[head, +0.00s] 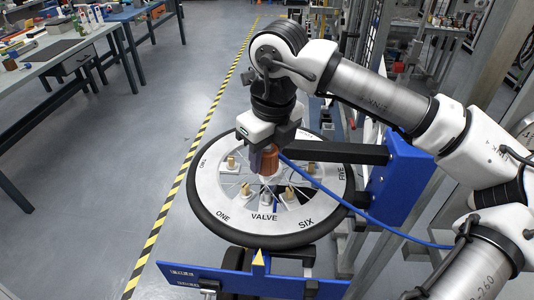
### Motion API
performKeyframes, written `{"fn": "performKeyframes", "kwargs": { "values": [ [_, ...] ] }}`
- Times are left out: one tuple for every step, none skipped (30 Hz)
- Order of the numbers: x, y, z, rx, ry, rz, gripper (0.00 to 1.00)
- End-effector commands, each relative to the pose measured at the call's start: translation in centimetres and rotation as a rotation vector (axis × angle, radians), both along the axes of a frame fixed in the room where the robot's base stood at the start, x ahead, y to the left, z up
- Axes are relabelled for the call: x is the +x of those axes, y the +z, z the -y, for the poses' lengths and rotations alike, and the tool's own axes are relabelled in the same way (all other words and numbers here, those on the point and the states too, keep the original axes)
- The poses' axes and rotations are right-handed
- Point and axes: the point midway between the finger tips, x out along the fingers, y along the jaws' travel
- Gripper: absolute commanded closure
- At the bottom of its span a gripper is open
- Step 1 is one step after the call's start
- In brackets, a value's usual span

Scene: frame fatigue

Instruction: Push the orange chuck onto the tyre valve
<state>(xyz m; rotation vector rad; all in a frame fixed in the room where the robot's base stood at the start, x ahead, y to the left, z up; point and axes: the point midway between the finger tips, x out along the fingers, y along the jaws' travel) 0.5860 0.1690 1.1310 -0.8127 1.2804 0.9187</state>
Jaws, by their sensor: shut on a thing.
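My gripper (264,160) points down over the middle of a wheel and is shut on the orange chuck (270,163). A blue hose (335,187) runs from the chuck to the right. The wheel (220,205) has a black tyre and a pale disc lettered ONE, VALVE, SIX and FIVE. Several brass stems on pale blocks stand on the disc; one is front left (245,189), one front right (289,192).
A blue stand (405,180) with a black bar holds the wheel at the right. A blue plate (225,281) with a yellow pointer (259,258) is in front. Workbenches (50,55) stand at the left; the floor between is clear.

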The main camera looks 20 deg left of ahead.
Motion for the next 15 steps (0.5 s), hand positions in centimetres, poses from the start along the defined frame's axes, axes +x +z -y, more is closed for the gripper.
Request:
{"fn": "performKeyframes", "kwargs": {
  "values": [
    [0.0,-0.2,0.0,0.0,-0.001,0.002,0.77],
    [0.0,-0.4,0.0,0.001,-0.001,0.001,0.77],
    [0.0,-0.7,0.0,0.0,-0.001,0.001,0.77],
    [0.0,-1.0,0.0,0.0,-0.001,0.001,0.77],
    [0.0,-1.3,0.0,0.0,-0.001,0.001,0.77],
    [0.0,-1.6,0.0,0.0,-0.001,0.001,0.77],
    [0.0,-1.9,0.0,0.0,-0.001,0.001,0.77],
    [0.0,-2.2,0.0,0.0,-0.001,0.001,0.77],
    [0.0,-2.7,0.0,0.0,-0.001,0.001,0.77],
    [0.0,-3.0,0.0,0.0,-0.001,0.001,0.77],
    [0.0,-3.3,0.0,0.0,-0.001,0.001,0.77],
    [0.0,-3.7,0.0,-0.001,-0.001,0.0,0.77],
    [0.0,-4.0,0.0,-0.001,-0.001,0.0,0.77],
    [0.0,-4.3,0.0,-0.001,-0.001,0.0,0.77],
    [0.0,-4.6,0.0,-0.001,0.0,0.0,0.77]
  ]
}}
